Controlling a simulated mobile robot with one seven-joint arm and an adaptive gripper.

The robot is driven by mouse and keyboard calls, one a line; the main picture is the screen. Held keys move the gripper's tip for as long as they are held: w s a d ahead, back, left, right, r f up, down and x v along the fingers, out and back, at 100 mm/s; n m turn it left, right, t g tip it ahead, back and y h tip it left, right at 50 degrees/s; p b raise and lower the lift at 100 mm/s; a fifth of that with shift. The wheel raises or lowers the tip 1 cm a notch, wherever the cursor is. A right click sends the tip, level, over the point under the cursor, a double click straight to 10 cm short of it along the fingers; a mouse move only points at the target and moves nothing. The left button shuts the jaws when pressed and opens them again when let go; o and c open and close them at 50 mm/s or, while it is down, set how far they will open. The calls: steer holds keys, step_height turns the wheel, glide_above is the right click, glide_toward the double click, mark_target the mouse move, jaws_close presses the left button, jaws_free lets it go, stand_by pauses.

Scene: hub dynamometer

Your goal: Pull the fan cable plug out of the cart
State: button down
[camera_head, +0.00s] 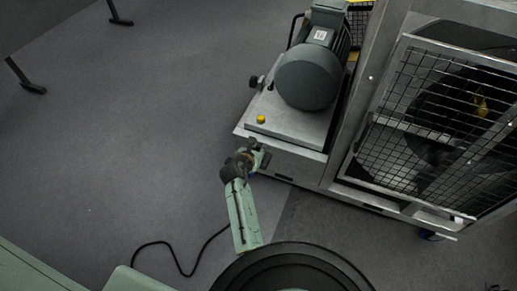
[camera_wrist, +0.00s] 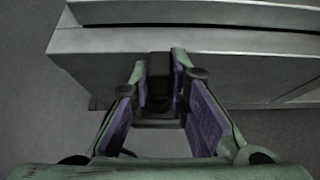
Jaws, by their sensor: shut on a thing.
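The cart (camera_head: 285,165) is a grey metal unit with a motor on its low front deck; its front face also shows in the wrist view (camera_wrist: 90,62). My gripper (camera_head: 257,155) is at the deck's front left corner. In the wrist view my gripper (camera_wrist: 163,85) has its purple-padded fingers closed on a dark plug (camera_wrist: 158,68) at the cart's face. I cannot tell whether the plug is still seated in the cart. In the head view my gripper hides the plug.
A large grey motor (camera_head: 308,78) and a yellow button (camera_head: 261,119) are on the deck. A mesh-guarded fan (camera_head: 440,120) is to the right. A black cable (camera_head: 178,262) lies on the floor near my arm.

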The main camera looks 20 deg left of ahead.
mark_target(259, 147)
steer(key=shift+r, duration=0.2)
steer(key=shift+r+p, duration=2)
steer(key=shift+p, duration=0.6)
